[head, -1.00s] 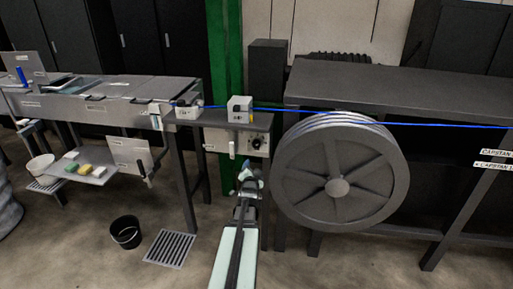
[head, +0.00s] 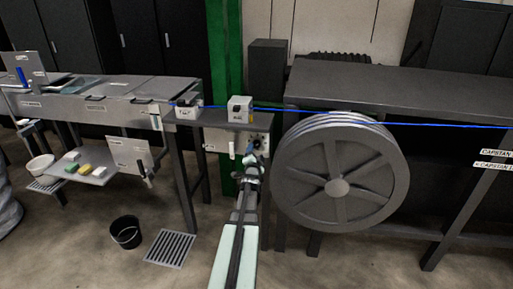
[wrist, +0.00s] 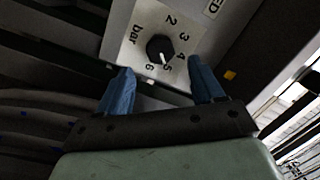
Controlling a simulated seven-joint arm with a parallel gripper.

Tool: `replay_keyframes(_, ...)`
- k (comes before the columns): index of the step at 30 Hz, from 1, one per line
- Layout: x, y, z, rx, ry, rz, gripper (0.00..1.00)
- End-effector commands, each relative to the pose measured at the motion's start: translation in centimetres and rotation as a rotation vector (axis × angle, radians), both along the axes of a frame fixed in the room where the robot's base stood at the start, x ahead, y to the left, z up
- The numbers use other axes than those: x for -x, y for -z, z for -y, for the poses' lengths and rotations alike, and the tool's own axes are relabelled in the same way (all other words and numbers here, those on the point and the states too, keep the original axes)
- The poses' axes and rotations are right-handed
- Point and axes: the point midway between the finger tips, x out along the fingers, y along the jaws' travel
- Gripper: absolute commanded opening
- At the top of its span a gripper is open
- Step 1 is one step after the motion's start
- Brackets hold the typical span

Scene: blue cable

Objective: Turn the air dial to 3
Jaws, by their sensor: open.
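The air dial (wrist: 160,48) is a round black knob on a white plate (wrist: 135,45) printed with 2 to 6 and "bar". Its white pointer line points close to the 5. In the head view the dial (head: 257,143) sits on the grey panel under the small table and is partly hidden by my gripper. My gripper (wrist: 160,74) is open and empty. Its two blue fingers are spread on either side of the dial in the wrist view, with the tips a little short of the knob; I cannot tell any contact.
A blue cable (head: 450,125) runs above the panel through a white box (head: 240,109) and over the large grey capstan wheel (head: 340,187), close right of my arm. A white lever (head: 232,150) hangs left of the dial. A black bucket (head: 126,232) stands on the floor.

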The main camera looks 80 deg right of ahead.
Motion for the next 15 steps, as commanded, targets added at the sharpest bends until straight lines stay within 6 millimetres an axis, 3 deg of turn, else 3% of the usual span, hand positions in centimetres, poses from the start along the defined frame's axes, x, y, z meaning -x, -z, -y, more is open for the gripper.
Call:
replay_keyframes(1,-0.2,0.1,1.4,0.001,0.001,0.000,0.67)
replay_keyframes(6,-0.5,0.0,4.2,0.001,0.000,0.000,0.67)
replay_keyframes(15,-0.7,0.0,6.1,0.000,0.000,0.000,0.67)
